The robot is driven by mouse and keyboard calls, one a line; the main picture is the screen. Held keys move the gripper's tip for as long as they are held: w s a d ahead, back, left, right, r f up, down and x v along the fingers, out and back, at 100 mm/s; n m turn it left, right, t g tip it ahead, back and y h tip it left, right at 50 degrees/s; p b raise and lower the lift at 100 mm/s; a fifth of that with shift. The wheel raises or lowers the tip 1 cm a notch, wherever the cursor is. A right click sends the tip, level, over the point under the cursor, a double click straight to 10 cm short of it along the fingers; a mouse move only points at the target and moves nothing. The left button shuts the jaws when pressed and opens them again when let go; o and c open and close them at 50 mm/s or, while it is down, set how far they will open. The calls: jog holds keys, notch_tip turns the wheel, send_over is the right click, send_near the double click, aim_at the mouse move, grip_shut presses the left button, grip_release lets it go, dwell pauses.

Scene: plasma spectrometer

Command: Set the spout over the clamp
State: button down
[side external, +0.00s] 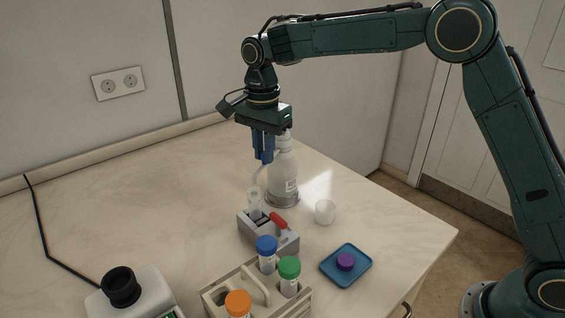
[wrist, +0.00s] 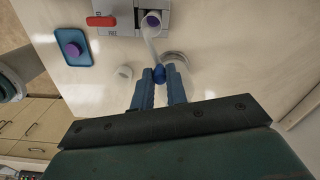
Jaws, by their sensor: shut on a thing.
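A white wash bottle (side external: 284,178) stands upright on a round grey base, partly behind my fingers. Its thin pale spout (wrist: 150,45) runs from my fingertips toward the clamp. The clamp (side external: 258,232) is a grey block with a red lever (side external: 278,220); it also shows at the top of the wrist view (wrist: 122,20). An open clear tube (side external: 254,202) stands in it, with purple inside in the wrist view (wrist: 153,20). My gripper (side external: 264,158) is shut at the spout's rear beside the bottle top; its blue fingertips (wrist: 160,75) hide the exact contact. The spout's tip appears close to the tube mouth.
A white cup (side external: 325,212) stands right of the clamp. A blue tray (side external: 334,277) holds a purple cap (side external: 346,261). A rack (side external: 220,298) in front carries tubes with blue, green and orange caps. A white device (side external: 150,300) with a black cup is front left.

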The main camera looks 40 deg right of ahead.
aim_at(263, 152)
jog(key=shift+w+a+r, duration=0.1)
jog(key=shift+w, duration=0.05)
dwell(0.3)
jog(key=c, duration=1.4)
grip_release()
jog(key=shift+r, duration=0.15)
notch_tip(263, 152, up, 13)
jog(key=shift+r, duration=0.2)
